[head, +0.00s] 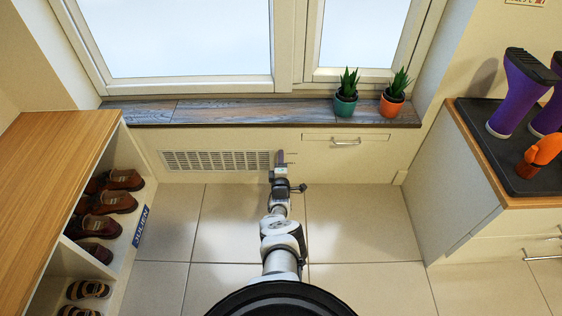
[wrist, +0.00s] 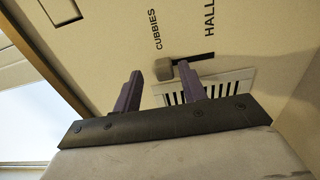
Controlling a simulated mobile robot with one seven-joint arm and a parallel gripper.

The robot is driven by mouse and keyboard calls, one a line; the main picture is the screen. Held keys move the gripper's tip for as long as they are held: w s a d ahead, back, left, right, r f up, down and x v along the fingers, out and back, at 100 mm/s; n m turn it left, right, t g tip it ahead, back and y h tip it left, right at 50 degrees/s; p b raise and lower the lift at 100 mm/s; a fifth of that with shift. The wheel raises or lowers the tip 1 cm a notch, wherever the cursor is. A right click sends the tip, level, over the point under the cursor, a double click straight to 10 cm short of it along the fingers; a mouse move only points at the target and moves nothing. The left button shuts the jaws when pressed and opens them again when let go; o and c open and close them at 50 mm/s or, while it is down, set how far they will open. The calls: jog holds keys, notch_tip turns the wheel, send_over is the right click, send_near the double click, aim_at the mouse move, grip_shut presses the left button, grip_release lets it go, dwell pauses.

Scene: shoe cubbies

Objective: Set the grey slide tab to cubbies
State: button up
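The grey slide tab (wrist: 164,70) shows in the wrist view on the cream panel under the window. It sits at the end of a dark slot (wrist: 195,61) beside the word CUBBIES (wrist: 157,29). The rest of the slot runs bare toward the word HALL (wrist: 209,16). My gripper (wrist: 160,77) is open, its two purple fingers apart. The tab appears between the fingertips; I cannot tell if either touches it. In the head view, my gripper (head: 281,158) is at the panel, right of the vent, and hides the tab.
A vent grille (head: 217,160) is left of my gripper. The sill (head: 240,112) above holds two potted plants (head: 346,100). A shoe cubby unit (head: 65,150) stands at left, a cabinet with purple boots (head: 520,95) at right. The tiled floor (head: 365,225) is clear.

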jog(key=s+p, duration=1)
jog(key=s, duration=0.4)
jog(key=shift+w, duration=0.1)
dwell(0.4)
